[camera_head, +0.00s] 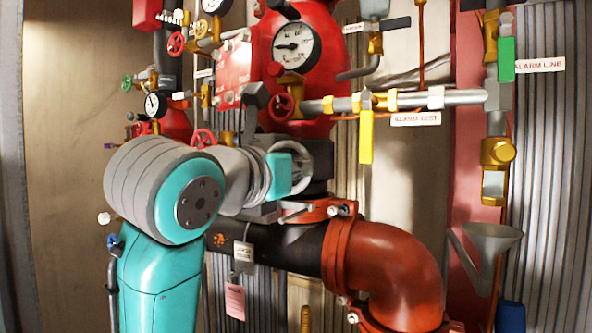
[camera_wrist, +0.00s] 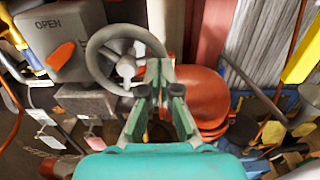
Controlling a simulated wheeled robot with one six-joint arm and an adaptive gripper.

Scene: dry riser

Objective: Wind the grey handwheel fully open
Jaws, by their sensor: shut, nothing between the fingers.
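The grey handwheel (camera_wrist: 96,46) is in the upper middle of the wrist view, with a spoked hub inside its rim. My gripper (camera_wrist: 164,74) is shut and empty. Its fingertips lie at the right side of the rim in the picture; I cannot tell whether they touch it. A grey box (camera_wrist: 78,22) marked OPEN stands left of the wheel, with an orange pointer (camera_wrist: 61,56) on its face. In the head view my arm covers most of the wheel area, and the fingertips cannot be made out.
A red-orange pipe elbow (camera_head: 398,272) is below right of my wrist. A black pipe (camera_head: 285,246) with hanging tags runs into it. Red vessel, gauges (camera_head: 293,46), small red valves and a yellow lever (camera_head: 366,137) crowd above. A grey funnel (camera_head: 487,243) is at right.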

